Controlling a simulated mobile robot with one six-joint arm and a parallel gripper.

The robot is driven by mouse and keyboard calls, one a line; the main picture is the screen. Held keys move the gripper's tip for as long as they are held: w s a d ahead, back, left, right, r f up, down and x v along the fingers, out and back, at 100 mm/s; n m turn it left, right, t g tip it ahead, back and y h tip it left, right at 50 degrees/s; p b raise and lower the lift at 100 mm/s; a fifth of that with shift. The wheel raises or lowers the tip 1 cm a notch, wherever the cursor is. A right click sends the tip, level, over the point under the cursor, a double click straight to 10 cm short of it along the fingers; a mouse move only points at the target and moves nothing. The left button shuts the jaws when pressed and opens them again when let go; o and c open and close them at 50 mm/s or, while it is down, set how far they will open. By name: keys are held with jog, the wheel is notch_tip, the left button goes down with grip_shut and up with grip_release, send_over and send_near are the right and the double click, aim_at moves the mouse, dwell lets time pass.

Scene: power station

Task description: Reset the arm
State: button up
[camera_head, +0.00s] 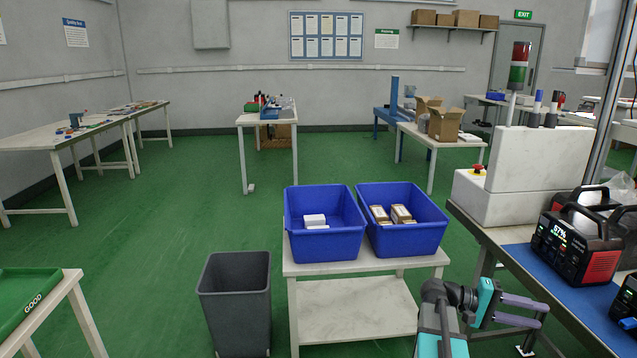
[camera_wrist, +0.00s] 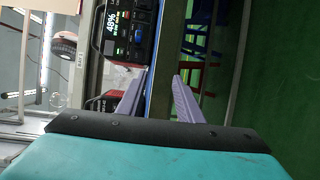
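My arm reaches up from the bottom of the head view, in front of the workbench at the right. My gripper (camera_head: 543,315) has a teal body and two purple fingers, which point right toward the bench's lower frame. In the wrist view my gripper (camera_wrist: 160,76) shows its two fingers apart with nothing held between them. Beyond the fingers in that view, a black power station (camera_wrist: 127,30) with a lit display shows, turned sideways.
A power station (camera_head: 580,240) stands on the blue mat of the right workbench (camera_head: 475,228). Two blue bins (camera_head: 322,243) (camera_head: 405,240) with boxes sit on a white cart (camera_head: 350,308). A grey waste bin (camera_head: 235,310) stands left of it. A green tray (camera_head: 22,295) lies at far left. Green floor is open behind.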

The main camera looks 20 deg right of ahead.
jog(key=w+a+f+n+t+y, duration=0.25)
jog(key=a+f, duration=0.35)
jog(key=f, duration=0.5)
jog(key=w+a+f+n+t+y, duration=0.15)
jog(key=w+a+f, duration=0.35)
jog(key=f, duration=0.5)
jog(key=s+a+f+n+t+y, duration=0.2)
jog(key=a+f+y, duration=0.1)
jog(key=a+f, duration=1.5)
jog(key=s+a+f+y, duration=0.2)
jog(key=s+a+f, duration=0.2)
jog(key=a, duration=0.5)
jog(key=s+a+f+n+y, duration=0.15)
jog(key=s+a+f, duration=0.25)
jog(key=a, duration=0.4)
jog(key=s+a+f+m+y, duration=0.1)
jog(key=s+a+f+y, duration=0.3)
jog(key=a, duration=0.5)
notch_tip(320, 180, up, 14)
jog(key=s+g+p, duration=0.1)
jog(key=p, duration=1.2)
jog(key=shift+a+f+h+p, duration=0.15)
jog(key=shift+h+p, duration=0.2)
jog(key=shift+h, duration=0.1)
